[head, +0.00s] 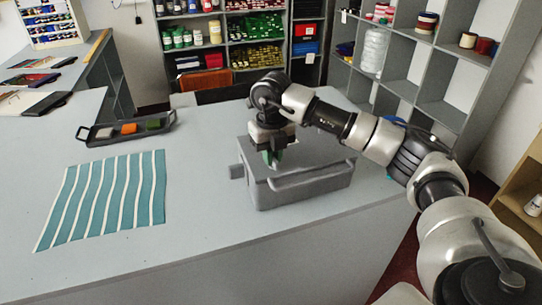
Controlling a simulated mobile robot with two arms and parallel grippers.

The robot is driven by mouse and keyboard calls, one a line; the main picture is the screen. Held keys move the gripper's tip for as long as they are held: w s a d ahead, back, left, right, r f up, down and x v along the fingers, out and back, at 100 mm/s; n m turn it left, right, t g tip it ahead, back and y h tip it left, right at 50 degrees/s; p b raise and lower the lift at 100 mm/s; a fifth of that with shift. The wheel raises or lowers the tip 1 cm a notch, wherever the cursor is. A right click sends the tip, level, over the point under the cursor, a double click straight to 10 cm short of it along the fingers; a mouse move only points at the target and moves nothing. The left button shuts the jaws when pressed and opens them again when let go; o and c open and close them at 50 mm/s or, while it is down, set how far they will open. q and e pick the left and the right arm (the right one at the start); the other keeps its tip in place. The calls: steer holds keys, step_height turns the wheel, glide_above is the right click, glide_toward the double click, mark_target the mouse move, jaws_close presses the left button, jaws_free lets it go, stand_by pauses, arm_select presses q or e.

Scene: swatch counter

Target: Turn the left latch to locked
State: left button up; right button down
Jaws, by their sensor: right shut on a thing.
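A grey case (318,197) with a long bar along its front top edge stands on the counter. My right gripper (272,160) points down at the left part of its top and is shut on a small part there, which seems to be the left latch. Green shows between and beside the fingers; I cannot tell if it belongs to the latch or the fingers. The fingers hide most of that part, so which way the latch is turned cannot be told. My left gripper is not in view.
A striped teal and white cloth (112,196) lies flat on the counter (190,245) at the left. A dark tray (103,139) with small coloured blocks stands behind it. My right arm crosses above the case's right side. The front of the counter is clear.

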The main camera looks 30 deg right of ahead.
steer(key=shift+m, duration=0.6)
steer(key=c, duration=1.2)
jaws_free()
steer(key=shift+o, duration=0.2)
steer(key=shift+r, duration=0.1)
steer(key=shift+r, duration=0.35)
step_height(320, 180, up, 10)
steer(key=b, duration=0.1)
